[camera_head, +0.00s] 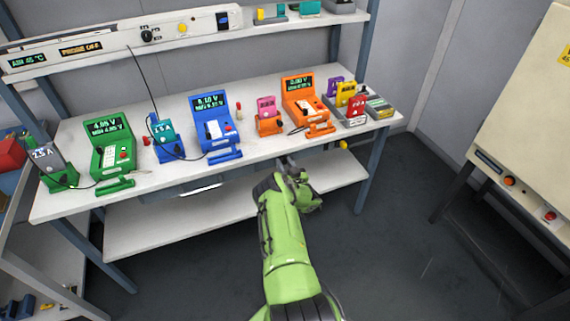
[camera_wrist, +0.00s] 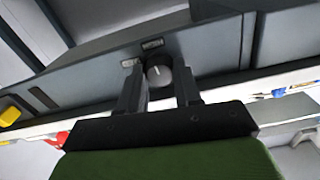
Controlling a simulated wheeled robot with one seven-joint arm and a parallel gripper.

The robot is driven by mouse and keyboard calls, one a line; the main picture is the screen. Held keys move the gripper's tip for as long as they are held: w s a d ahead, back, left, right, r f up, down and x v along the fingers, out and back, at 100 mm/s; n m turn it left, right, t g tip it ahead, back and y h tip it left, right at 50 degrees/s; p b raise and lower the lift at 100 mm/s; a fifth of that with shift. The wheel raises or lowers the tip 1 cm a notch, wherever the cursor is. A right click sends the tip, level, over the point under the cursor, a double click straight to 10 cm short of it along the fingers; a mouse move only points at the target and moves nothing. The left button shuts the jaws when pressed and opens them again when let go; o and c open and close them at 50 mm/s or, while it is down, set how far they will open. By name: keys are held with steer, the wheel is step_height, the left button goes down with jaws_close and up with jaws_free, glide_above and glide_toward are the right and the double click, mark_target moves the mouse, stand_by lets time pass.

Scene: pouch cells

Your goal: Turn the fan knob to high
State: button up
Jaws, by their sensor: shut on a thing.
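The fan knob (camera_wrist: 158,72) shows in the wrist view as a small round dark knob with a pale mark on its face. It sits on a dark grey panel (camera_wrist: 90,77) with small labels beside it that I cannot read. My gripper (camera_wrist: 160,80) has one finger on each side of the knob and is shut on it. In the head view my gripper (camera_head: 288,164) is at the bench's front edge, right of the middle, and the knob it holds is hidden there.
The white bench (camera_head: 75,140) carries several coloured instruments, with an orange one (camera_head: 305,100) near my gripper. A yellow knob (camera_head: 343,145) is under the front edge to the right; a lower shelf (camera_head: 150,235) is below. Another black knob (camera_head: 147,35) is on the upper panel. Floor is free at right.

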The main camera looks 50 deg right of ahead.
steer(key=shift+f+m, duration=0.2)
steer(key=shift+m, duration=0.2)
steer(key=o, duration=1)
steer(key=shift+r, duration=0.1)
steer(key=shift+o, duration=0.2)
steer(key=p+v, duration=0.6)
steer(key=v, duration=0.9)
steer(key=shift+s+a, duration=0.2)
steer(key=shift+s, duration=0.15)
